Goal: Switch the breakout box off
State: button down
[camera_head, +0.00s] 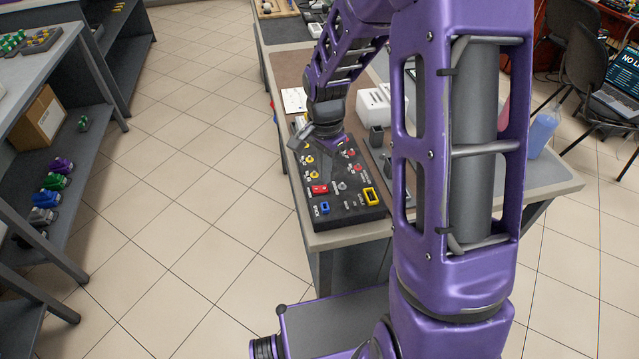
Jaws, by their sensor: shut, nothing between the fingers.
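The breakout box (345,213) is a dark, low panel near the front edge of the grey table. Its top carries a red switch-like part (320,189), a blue connector (324,208), a yellow-framed part (371,196), a grey round knob (341,186) and several yellow and red sockets. The labels are too small to read, and I cannot tell the switch's position. My gripper (326,138) is over the far end of the box, beyond the red part, and is shut and empty. Its fingertips are mostly hidden by the wrist, so contact with the box cannot be told.
My arm hides much of the table's right side. White blocks (375,104) and a small dark grey container (376,137) stand right of the wrist. A bottle of blue liquid (541,131) stands at the table's right. The tiled floor left of the table is clear.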

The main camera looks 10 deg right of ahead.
notch_tip(320, 180, up, 5)
jog(key=p, duration=0.2)
jog(key=shift+f+p, duration=0.15)
jog(key=shift+p, duration=0.25)
